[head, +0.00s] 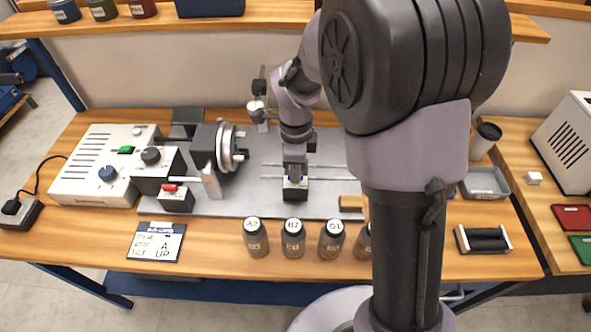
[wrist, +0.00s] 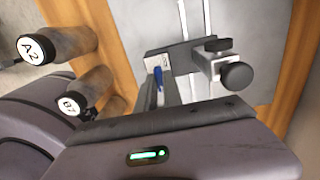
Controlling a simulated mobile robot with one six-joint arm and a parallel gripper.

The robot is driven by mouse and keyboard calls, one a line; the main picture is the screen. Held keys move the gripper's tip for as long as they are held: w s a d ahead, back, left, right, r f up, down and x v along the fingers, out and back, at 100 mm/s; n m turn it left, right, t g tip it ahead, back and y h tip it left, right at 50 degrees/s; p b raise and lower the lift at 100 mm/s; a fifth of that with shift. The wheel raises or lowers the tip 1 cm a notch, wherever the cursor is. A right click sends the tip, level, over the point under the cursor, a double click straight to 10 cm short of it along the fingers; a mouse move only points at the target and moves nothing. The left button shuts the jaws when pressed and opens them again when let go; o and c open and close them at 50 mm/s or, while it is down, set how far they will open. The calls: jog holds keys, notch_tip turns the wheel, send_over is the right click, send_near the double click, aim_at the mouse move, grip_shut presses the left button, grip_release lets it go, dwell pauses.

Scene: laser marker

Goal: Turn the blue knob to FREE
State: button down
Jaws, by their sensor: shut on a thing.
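A small blue knob (wrist: 158,78) shows in the wrist view beside a pale label plate whose lettering is too small to read. My gripper (wrist: 164,88) is shut on this blue knob, and the fingers hide part of it. In the head view my gripper (head: 295,180) points down at a small block (head: 295,194) on the grey bed plate, and the knob there is mostly hidden. Which way the knob points I cannot tell. Another round blue knob (head: 107,174) is on the front of the white control box (head: 95,190) at the left, apart from my gripper.
Labelled bottles (head: 256,238) stand along the bench front, close to my wrist. A chuck unit (head: 216,148) is left of my gripper. A dark clamp with round black knobs (wrist: 237,76) is close right of the fingers in the wrist view. A card (head: 157,241) lies front left.

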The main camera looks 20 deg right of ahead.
jog(key=c, duration=1.5)
grip_release()
notch_tip(320, 180, up, 18)
jog(key=p, duration=0.7)
jog(key=shift+f, duration=0.25)
notch_tip(320, 180, up, 7)
jog(key=p, duration=0.6)
